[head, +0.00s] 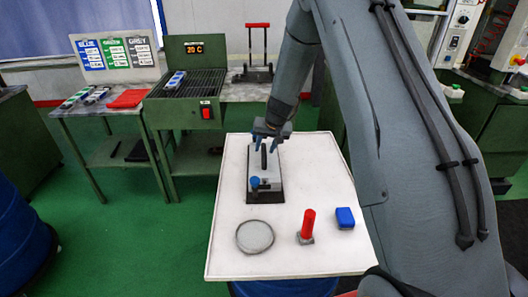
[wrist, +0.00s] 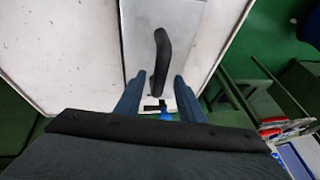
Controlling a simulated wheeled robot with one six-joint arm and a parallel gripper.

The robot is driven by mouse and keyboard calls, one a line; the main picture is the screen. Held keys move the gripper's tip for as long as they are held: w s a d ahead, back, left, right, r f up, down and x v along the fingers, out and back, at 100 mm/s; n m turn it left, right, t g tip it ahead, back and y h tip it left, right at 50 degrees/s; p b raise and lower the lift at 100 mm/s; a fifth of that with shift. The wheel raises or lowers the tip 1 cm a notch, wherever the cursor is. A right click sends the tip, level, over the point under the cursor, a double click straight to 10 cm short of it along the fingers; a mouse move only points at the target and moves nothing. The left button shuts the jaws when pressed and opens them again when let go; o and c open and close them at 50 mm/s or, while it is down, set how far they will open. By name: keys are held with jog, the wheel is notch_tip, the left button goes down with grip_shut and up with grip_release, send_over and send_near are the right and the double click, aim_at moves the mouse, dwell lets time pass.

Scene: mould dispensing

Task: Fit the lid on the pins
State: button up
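A grey plate-like lid (head: 267,161) with an upright black handle (head: 263,157) sits at the back of the white table. I see no pins, and cannot tell how the lid sits on the dark base (head: 265,197) under it. A blue knob (head: 254,182) is at its near end. My gripper (head: 272,145) is over the handle, pointing down. In the wrist view, the blue fingers of my gripper (wrist: 159,75) are apart, with the near end of the black handle (wrist: 162,52) between or just below their tips. I see no clear contact.
The white table (head: 225,245) also holds a round grey dish (head: 255,236), a red-handled tool (head: 308,225) and a blue block (head: 345,217) near the front. Green benches (head: 185,110) stand behind to the left. The table's left front is clear.

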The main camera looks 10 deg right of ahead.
jog(key=a+b+v, duration=0.1)
jog(key=b+v, duration=0.1)
jog(key=v, duration=0.7)
jog(key=s+r+n+g+h, duration=0.1)
jog(key=s+r+n+g, duration=0.1)
jog(key=s, duration=3.1)
jog(key=shift+a+n+g, duration=0.15)
jog(key=shift+n+g, duration=0.15)
jog(key=shift+g, duration=0.5)
jog(key=shift+c, duration=0.5)
